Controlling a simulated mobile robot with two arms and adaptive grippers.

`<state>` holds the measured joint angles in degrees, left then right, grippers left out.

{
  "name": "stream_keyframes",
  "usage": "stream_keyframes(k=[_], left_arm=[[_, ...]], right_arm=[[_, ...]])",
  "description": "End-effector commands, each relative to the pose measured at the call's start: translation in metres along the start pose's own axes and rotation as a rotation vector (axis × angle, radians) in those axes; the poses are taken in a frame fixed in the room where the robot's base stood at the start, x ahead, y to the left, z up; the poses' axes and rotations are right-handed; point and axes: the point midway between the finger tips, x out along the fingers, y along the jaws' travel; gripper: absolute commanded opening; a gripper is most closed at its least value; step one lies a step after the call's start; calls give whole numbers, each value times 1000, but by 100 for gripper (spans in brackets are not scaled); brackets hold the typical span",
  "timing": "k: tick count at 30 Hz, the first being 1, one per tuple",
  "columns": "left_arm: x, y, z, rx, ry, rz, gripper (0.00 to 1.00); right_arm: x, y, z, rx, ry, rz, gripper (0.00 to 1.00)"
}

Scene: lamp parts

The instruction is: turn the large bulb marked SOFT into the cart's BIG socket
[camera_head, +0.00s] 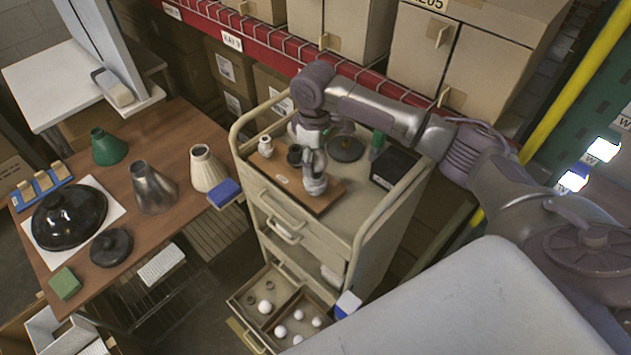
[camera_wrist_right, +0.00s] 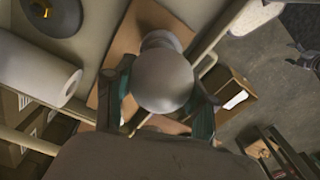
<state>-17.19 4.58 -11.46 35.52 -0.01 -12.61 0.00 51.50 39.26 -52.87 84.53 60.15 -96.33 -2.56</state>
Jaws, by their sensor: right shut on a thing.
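My right gripper (camera_head: 314,178) points down over the wooden board on the cart top. In the right wrist view its two fingers (camera_wrist_right: 160,108) are shut on a large round white bulb (camera_wrist_right: 165,80). No SOFT mark is readable on the side I see. The board (camera_head: 325,198) carries a white socket (camera_head: 265,146) at its left end and a dark socket (camera_head: 294,154) beside my gripper. I cannot read which one is BIG. The bulb's lower end is hidden, so I cannot tell whether it touches a socket. My left gripper is not in view.
The cart (camera_head: 350,232) has raised rails. A dark disc (camera_head: 346,148), green bottle (camera_head: 377,141) and black box (camera_head: 394,168) stand on top. An open lower drawer (camera_head: 262,327) holds several white bulbs. The brown table (camera_head: 128,200) at left holds lamp shades. Boxes line the shelf behind.

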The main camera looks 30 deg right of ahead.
Motion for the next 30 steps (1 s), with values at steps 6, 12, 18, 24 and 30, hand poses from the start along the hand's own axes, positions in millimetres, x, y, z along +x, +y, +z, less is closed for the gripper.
stream_keyframes(k=[6, 12, 18, 24, 30], left_arm=[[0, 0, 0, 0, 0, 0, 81], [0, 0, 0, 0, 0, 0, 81], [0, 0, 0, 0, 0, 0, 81], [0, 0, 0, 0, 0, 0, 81], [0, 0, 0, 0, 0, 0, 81]], right_arm=[[6, -2, 2, 345, -9, -7, 30], [6, -2, 2, 489, -10, -5, 30], [5, -2, 2, 491, -10, -4, 30], [6, -2, 2, 625, -9, -6, 30], [6, -1, 2, 952, -10, -5, 30]])
